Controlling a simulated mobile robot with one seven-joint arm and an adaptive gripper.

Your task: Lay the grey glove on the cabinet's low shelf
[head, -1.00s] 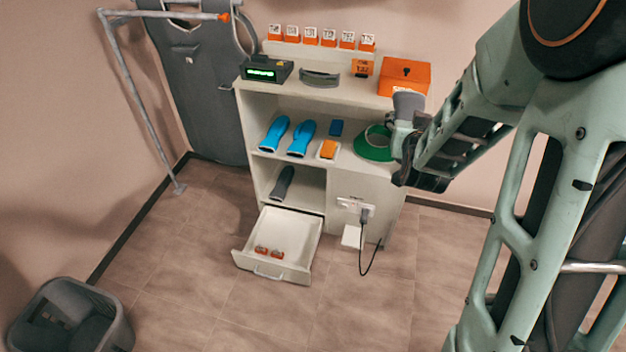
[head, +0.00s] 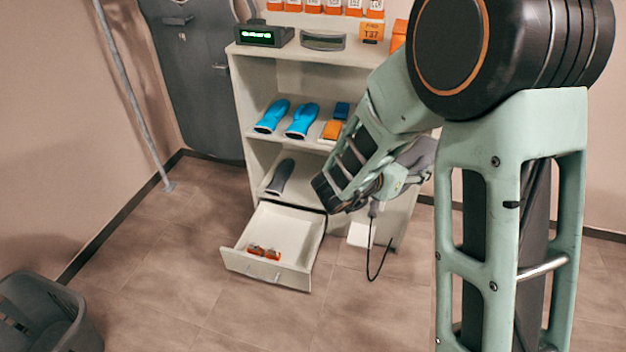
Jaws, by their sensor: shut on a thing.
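A grey glove (head: 420,159) shows at the end of my arm, to the right of the wrist and in front of the cabinet's right side. My gripper (head: 404,174) is shut on it; the fingers are small and partly hidden by my arm. The white cabinet (head: 241,100) stands against the wall. Its low shelf (head: 299,188) is the compartment above the open drawer. Another dark grey glove (head: 281,177) lies on the left part of that shelf. My wrist covers the shelf's right end.
The drawer (head: 265,270) juts out below the low shelf, with small orange-red items inside. Two blue gloves (head: 286,118) and an orange item (head: 332,130) lie on the shelf above. A cable (head: 370,262) hangs at the right. A grey basket (head: 45,310) stands front left.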

